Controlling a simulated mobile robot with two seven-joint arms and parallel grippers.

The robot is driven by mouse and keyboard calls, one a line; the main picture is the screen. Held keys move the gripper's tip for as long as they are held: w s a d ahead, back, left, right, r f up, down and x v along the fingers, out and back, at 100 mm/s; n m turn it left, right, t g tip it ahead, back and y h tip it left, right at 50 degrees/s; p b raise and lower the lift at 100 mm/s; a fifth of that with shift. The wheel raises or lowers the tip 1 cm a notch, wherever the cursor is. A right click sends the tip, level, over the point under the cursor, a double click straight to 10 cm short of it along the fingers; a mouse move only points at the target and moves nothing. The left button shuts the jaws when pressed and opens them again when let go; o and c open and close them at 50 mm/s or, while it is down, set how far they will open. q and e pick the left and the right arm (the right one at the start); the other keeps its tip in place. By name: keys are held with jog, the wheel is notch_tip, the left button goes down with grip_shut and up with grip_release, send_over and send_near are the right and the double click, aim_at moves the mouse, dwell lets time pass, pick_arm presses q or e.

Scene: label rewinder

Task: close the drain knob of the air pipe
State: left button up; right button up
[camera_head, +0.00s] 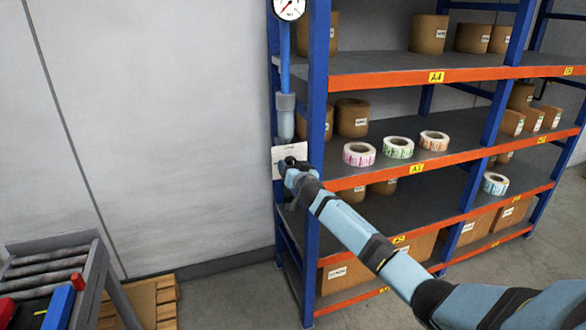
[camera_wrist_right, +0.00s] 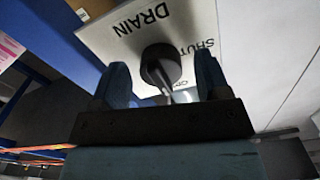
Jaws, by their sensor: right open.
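The air pipe (camera_head: 285,68) runs down the blue shelf post below a round gauge (camera_head: 289,7), with a grey cup-like part (camera_head: 286,118) at its lower end. A white sign plate (camera_wrist_right: 203,25) lettered DRAIN and SHUT is below it; in the head view the sign (camera_head: 283,152) is partly covered by my arm. The black drain knob (camera_wrist_right: 160,66) sits in front of the sign. My right gripper (camera_wrist_right: 167,85) is open, its two fingers on either side of the knob; I cannot tell whether they touch it. In the head view my right gripper (camera_head: 291,167) is at the sign, the knob hidden there.
The shelf rack (camera_head: 415,168) with orange edges stands right of the pipe, holding label rolls (camera_head: 359,154) and brown boxes (camera_head: 345,274). A roller frame (camera_head: 50,262) and a wooden pallet (camera_head: 152,297) stand at lower left. The wall left of the pipe is bare.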

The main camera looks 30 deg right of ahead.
jog(key=c, duration=0.9)
jog(key=shift+n, duration=0.4)
jog(key=n, duration=0.3)
jog(key=shift+n, duration=0.4)
jog(key=n, duration=0.4)
jog(key=shift+d+n+p, duration=0.15)
jog(key=shift+n+p, duration=0.15)
jog(key=n, duration=0.4)
jog(key=shift+r+n+p, duration=0.1)
jog(key=shift+n+p, duration=0.4)
jog(key=shift+n, duration=2)
